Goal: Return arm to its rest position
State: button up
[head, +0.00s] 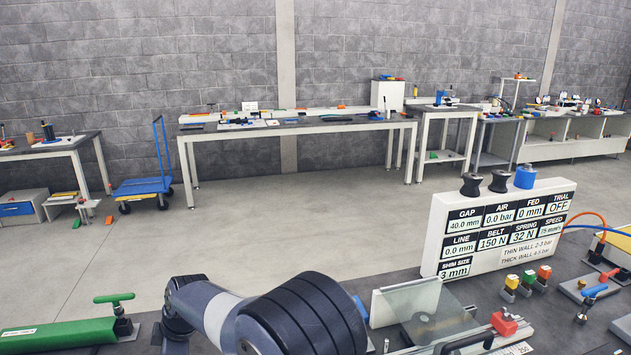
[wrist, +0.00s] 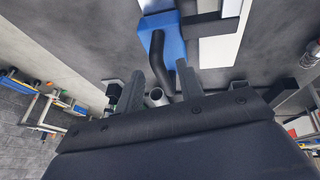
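My arm (head: 215,305) shows at the bottom of the head view, folded low over the dark bench; my gripper is out of sight there. In the wrist view my gripper (wrist: 158,85) shows two grey fingers standing apart, with nothing clearly held between them. A dark curved piece (wrist: 160,68) and the round end of a light tube (wrist: 156,97) show in the gap and seem to lie beyond the fingers. A blue block (wrist: 170,38) is past the fingertips.
A display panel (head: 505,225) reading gap 40.0 mm stands on the bench at right. A clear guard plate (head: 410,300) and a red-knobbed part (head: 505,322) are right of my arm. A green part with a T-handle (head: 60,335) lies at left. Open floor (head: 300,215) lies beyond.

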jog(key=shift+s+a, duration=0.1)
jog(key=shift+a, duration=0.4)
jog(key=shift+s+a+r+p, duration=0.15)
jog(key=shift+a+r+p, duration=0.25)
jog(key=shift+p, duration=0.05)
jog(key=p+v, duration=0.2)
jog(key=v, duration=0.3)
jog(key=b+x, duration=0.2)
jog(key=x, duration=0.4)
jog(key=shift+f+b, duration=0.35)
jog(key=shift+b, duration=0.05)
jog(key=w+d, duration=0.1)
jog(key=d, duration=0.4)
jog(key=w+d, duration=0.2)
jog(key=d, duration=0.4)
jog(key=w+d+b, duration=0.1)
jog(key=d, duration=0.5)
jog(key=shift+w+d+r, duration=0.15)
jog(key=shift+w+r, duration=0.05)
jog(key=shift+r, duration=0.15)
